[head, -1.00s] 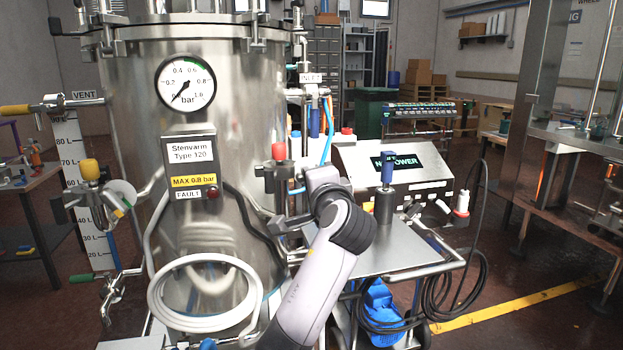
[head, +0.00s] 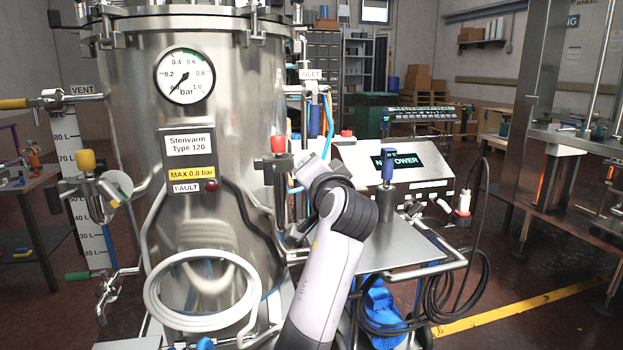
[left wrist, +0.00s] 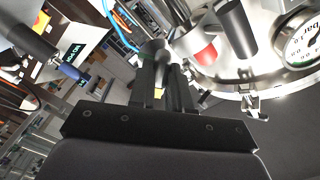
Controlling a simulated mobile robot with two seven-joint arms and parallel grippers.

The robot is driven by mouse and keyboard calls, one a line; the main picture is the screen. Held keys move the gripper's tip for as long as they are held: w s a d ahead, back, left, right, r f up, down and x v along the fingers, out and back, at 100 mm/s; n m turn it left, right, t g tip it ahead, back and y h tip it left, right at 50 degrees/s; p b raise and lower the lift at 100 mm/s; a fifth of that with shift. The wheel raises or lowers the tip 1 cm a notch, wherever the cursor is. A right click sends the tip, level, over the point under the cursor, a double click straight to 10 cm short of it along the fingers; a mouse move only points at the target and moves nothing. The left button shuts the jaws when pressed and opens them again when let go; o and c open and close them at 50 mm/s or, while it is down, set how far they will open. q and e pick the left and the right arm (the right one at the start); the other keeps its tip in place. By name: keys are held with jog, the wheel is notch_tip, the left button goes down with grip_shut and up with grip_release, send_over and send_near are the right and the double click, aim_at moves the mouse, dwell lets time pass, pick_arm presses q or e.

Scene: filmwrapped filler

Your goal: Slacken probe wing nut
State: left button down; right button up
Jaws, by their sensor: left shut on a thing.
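My left gripper (left wrist: 163,62) is shut on a small dark part beside the tank, apparently the probe wing nut; the fingers hide most of it, so its shape cannot be told. In the head view, my left arm reaches up to the tank's right side, and its wrist hides the fingertips. The red-capped probe (head: 278,148) stands upright on a grey body at the right of the steel tank (head: 235,110). A red cap also shows in the left wrist view (left wrist: 206,53). My right gripper is not in view.
A cart with a steel top (head: 405,244) stands to the right, carrying a blue-handled tool (head: 388,165) and a display console (head: 395,161). Blue tubing (head: 328,125) runs close to the wrist. A coiled white hose (head: 205,322) hangs on the tank front.

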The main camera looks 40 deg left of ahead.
pick_arm(q)
jog(key=n+b, duration=0.2)
jog(key=n, duration=0.4)
jog(key=shift+b, duration=0.4)
jog(key=shift+r, duration=0.1)
jog(key=c, duration=1.1)
grip_release()
jog(key=shift+o, duration=0.2)
